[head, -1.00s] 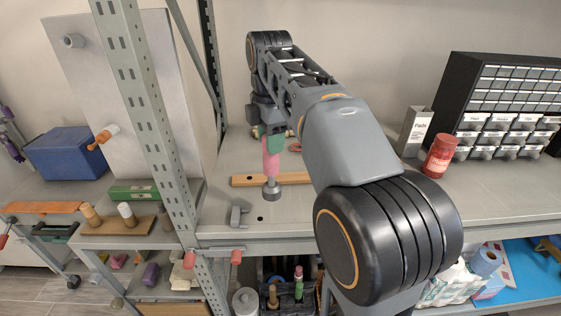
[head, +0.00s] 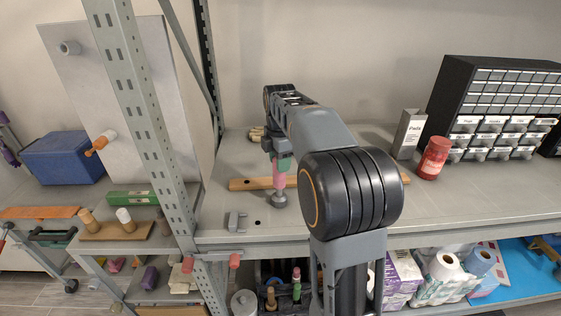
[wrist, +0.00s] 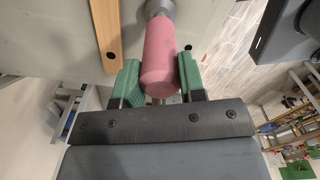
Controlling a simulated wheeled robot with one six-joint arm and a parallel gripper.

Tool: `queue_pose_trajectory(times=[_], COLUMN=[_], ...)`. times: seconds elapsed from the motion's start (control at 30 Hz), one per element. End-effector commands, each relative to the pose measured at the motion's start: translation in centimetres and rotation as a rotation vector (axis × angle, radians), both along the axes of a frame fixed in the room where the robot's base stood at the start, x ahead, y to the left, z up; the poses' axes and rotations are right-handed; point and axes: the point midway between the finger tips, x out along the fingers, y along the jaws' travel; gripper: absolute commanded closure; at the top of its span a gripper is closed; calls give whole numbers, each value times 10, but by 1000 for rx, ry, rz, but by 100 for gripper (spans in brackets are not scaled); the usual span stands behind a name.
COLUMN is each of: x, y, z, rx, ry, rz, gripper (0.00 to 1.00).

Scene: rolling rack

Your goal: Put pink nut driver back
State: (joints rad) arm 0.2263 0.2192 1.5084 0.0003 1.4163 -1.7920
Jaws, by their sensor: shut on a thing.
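The pink nut driver (head: 279,181) hangs upright from my gripper (head: 279,162), with its grey socket end pointing down at the shelf top. Whether the socket touches the shelf is hard to tell. In the wrist view, the green fingers of my gripper (wrist: 158,76) are shut on the pink handle of the nut driver (wrist: 160,55). A wooden strip (head: 245,184) lies on the shelf behind the nut driver, and my arm hides part of it.
A grey bracket (head: 236,221) and a dark hole (head: 257,222) are at the shelf's front left. A slotted upright post (head: 150,120) stands left. A red jar (head: 433,158) and drawer cabinet (head: 500,105) stand right. Below is a dark holder with a green-handled tool (head: 296,285).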

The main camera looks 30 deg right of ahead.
Motion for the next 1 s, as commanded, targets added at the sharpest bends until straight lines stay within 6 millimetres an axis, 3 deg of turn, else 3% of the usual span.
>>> queue_pose_trajectory(times=[0.27, 0.3, 0.53, 0.83, 1.0], x=[0, 0, 0, 0, 1], y=[0, 0, 0, 0, 0], z=[-5, -6, -5, -1, 20], rx=[0, 1, 0, 0, -1], ry=[0, 2, 0, -2, -4], rz=[0, 0, 0, 0, 0], gripper=[100, 60, 38, 38, 38])
